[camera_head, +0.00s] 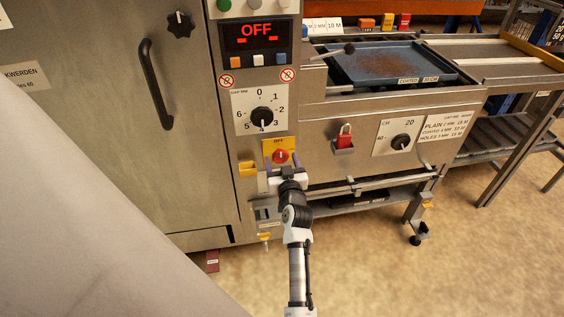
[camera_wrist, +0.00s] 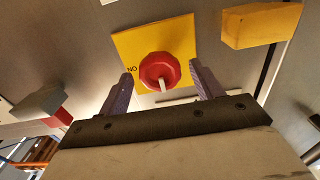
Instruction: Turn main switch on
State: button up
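The main switch is a red rotary knob (camera_head: 281,157) on a yellow plate (camera_head: 276,144) low on the machine's front, below the gap dial. "OFF" shows on the plate in the head view. In the wrist view the red knob (camera_wrist: 160,70) carries a pale marker bar, and "NO" is readable beside it on the yellow plate (camera_wrist: 125,45). My gripper (camera_wrist: 160,88) is open, its two purple fingers on either side of the knob with gaps to it. In the head view my gripper (camera_head: 281,170) is just below and in front of the knob. Contact is not visible.
The display (camera_head: 256,36) reads OFF in red. A yellow block (camera_head: 247,168) sticks out left of the switch; it also shows in the wrist view (camera_wrist: 260,24). A red padlock-like piece (camera_head: 344,138) and a CM dial (camera_head: 401,142) are to the right. The floor at right is clear.

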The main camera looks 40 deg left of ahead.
jog(key=c, duration=0.9)
jog(key=shift+o, duration=0.2)
jog(key=shift+m, duration=0.4)
jog(key=m+p, duration=0.1)
jog(key=m, duration=0.2)
jog(key=m+p, duration=0.2)
jog(key=m, duration=0.3)
jog(key=m+p, duration=0.1)
jog(key=m, duration=0.3)
jog(key=shift+m+p, duration=0.4)
jog(key=m+p, duration=0.1)
jog(key=m, duration=0.3)
jog(key=shift+m, duration=0.4)
